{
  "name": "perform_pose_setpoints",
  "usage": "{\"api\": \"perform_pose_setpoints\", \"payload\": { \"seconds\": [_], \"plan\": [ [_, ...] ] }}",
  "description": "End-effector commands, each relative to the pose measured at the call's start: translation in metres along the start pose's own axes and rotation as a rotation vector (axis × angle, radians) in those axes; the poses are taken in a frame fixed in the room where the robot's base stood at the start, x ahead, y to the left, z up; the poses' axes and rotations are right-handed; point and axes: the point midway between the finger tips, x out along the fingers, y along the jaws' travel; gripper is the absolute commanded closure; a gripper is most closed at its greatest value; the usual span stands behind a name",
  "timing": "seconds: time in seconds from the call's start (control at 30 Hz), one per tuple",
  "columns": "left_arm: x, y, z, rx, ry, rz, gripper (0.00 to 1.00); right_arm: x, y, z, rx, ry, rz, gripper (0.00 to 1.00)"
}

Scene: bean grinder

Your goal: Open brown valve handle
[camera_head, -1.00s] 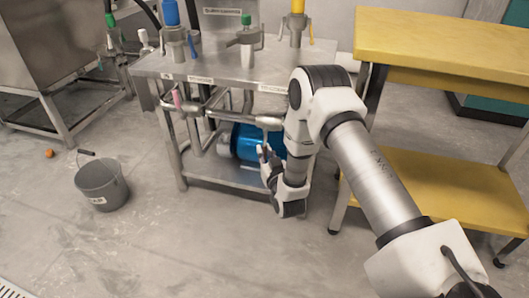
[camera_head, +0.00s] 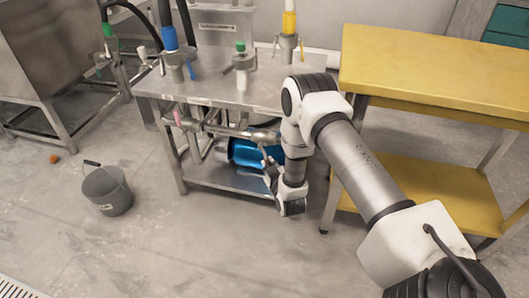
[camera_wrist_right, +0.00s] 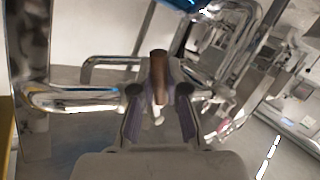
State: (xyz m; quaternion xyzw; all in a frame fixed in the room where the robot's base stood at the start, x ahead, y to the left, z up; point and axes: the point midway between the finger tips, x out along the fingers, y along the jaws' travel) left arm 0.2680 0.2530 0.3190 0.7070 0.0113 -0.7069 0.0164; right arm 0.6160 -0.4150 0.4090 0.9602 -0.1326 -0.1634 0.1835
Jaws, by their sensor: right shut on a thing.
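The brown valve handle (camera_wrist_right: 158,72) stands upright in the middle of the right wrist view, between the two fingers of my right gripper (camera_wrist_right: 158,95). The gripper is shut on it. Shiny metal pipes surround the handle there. In the head view my right gripper (camera_head: 270,172) is low at the front right of the steel table (camera_head: 270,92), by the pipe under its top. The handle is too small to make out clearly in that view. My left gripper is not in view.
A blue cylinder (camera_head: 247,151) lies on the steel table's lower shelf, close to my right gripper. A yellow table (camera_head: 430,65) stands at the right beside my arm. A grey bucket (camera_head: 107,191) stands on the floor at left. The floor in front is clear.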

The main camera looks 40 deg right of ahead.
Motion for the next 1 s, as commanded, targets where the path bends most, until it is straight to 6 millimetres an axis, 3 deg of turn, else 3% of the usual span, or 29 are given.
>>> {"api": "perform_pose_setpoints", "payload": {
  "seconds": [0.03,0.4,0.7,1.0],
  "plan": [
    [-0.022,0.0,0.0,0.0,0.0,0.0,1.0,-0.005,0.007,-0.01,-0.034,-0.025,-0.001,1.0],
    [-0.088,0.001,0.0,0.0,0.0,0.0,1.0,-0.018,0.026,-0.014,-0.327,-0.219,0.0,1.0],
    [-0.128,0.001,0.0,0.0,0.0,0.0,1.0,-0.026,0.038,-0.022,-0.562,-0.376,0.0,1.0],
    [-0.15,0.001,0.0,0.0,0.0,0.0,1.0,-0.032,0.047,-0.031,-0.764,-0.511,0.0,1.0]
  ]
}}
